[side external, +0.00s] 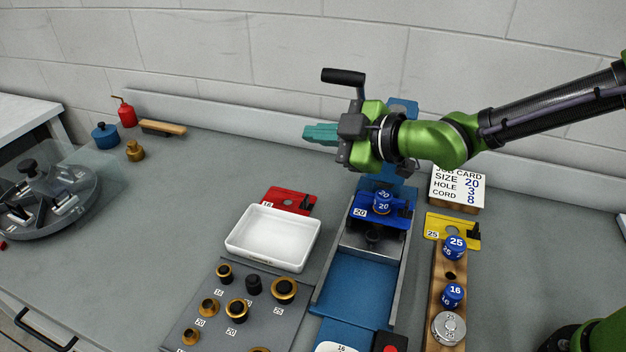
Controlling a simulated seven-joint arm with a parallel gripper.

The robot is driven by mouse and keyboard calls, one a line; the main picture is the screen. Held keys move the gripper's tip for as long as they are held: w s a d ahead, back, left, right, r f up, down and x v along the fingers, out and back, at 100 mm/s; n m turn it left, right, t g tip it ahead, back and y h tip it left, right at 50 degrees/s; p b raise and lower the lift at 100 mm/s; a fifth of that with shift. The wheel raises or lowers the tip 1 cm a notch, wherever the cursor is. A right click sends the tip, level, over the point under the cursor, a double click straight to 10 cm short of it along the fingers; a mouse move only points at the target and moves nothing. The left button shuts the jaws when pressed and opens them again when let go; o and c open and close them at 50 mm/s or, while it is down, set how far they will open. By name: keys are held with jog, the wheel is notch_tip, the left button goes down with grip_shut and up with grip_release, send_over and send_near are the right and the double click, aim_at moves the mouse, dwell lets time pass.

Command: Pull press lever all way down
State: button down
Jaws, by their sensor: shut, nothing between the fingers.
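The press lever with its black handle (343,77) rises above and behind my gripper; the handle points left. My gripper (308,134) is shut and empty, its teal fingers pointing left in front of the press column. The fingers look below the handle; whether my gripper touches the lever arm cannot be told. The blue press (362,283) stands in the middle, with a blue holder marked 20 (367,211) in it and a blue-topped 20 piece (383,203) on that. My wrist hides much of the upper press.
A white tray (273,238) and a red holder (290,198) lie left of the press. A grey board (222,318) holds several brass and black parts. At right stand a yellow holder (452,231), a wooden rack (450,274) and a job card (458,187).

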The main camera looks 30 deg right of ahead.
dwell(0.8)
jog(key=c, duration=0.9)
grip_release()
jog(key=v, duration=1.7)
jog(key=shift+d, duration=0.1)
